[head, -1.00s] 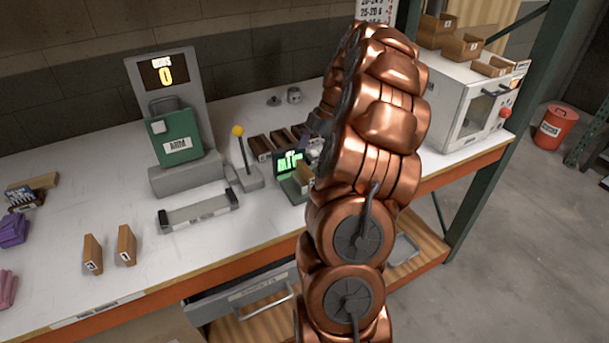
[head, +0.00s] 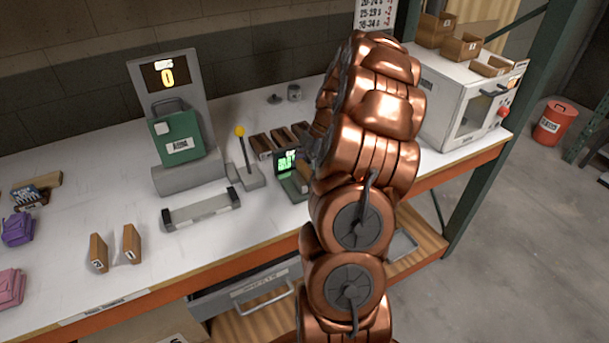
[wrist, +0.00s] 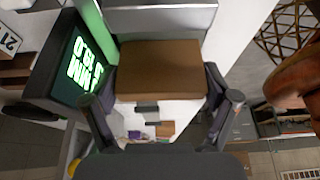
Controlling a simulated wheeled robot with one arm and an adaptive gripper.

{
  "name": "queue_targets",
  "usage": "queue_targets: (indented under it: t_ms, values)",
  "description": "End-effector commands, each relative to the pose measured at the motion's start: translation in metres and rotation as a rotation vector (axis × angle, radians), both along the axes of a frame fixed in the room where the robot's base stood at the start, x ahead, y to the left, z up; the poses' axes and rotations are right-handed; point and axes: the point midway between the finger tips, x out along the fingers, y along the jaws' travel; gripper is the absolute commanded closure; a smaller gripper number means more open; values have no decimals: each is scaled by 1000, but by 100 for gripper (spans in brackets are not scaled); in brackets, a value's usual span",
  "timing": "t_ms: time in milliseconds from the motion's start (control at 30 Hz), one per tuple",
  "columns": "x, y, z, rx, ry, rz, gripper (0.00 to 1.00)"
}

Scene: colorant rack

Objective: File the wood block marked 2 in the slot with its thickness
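A brown wood block (wrist: 160,68) fills the space between the fingers of my gripper (wrist: 160,105) in the wrist view. A dark finger pad lies along each side of it, and its mark does not show. The block stands at a gauge with a lit green display (wrist: 84,62), which also shows in the head view (head: 286,162). The display text is too unclear to read. In the head view my arm hides most of the gripper. Two more wood blocks, one on the left (head: 98,253) and one on the right (head: 131,244), stand upright near the front edge; their marks are hard to read.
Brown slots (head: 283,139) sit behind the gauge, partly hidden by my arm. A yellow-knobbed lever (head: 240,132), a grey tray (head: 201,210) and a scale with a green box (head: 177,140) stand left of it. A white oven (head: 460,100) is at the right.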

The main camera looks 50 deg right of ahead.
Motion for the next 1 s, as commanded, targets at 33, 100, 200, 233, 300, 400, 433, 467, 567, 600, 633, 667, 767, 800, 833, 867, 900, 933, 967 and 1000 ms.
queue_targets:
  t_ms: [33,100,200,233,300,400,433,467,567,600,633,667,767,800,833,867,900,933,967,1000]
  values:
    - [0,0,0,0,0,0,24]
    - [0,0,0,0,0,0,31]
    - [0,0,0,0,1,0,42]
    - [0,0,0,0,1,0,45]
    - [0,0,0,0,1,0,52]
    - [0,0,0,1,1,0,58]
    - [0,0,0,1,1,0,58]
    - [0,0,0,1,1,0,58]
    - [0,0,1,1,1,0,58]
    - [0,0,3,1,1,0,58]
    - [0,0,4,1,0,1,58]
    - [0,1,7,1,0,1,58]
    - [1,0,19,-1,-2,1,58]
    - [1,0,25,-1,-2,1,58]
    - [1,0,30,-1,-2,1,58]
    - [2,0,36,-2,-3,2,58]
    - [2,-1,44,-5,-4,1,58]
    - [1,0,49,-3,-4,1,58]
    - [1,0,54,-2,-2,2,58]
    - [1,0,60,-3,-3,1,58]
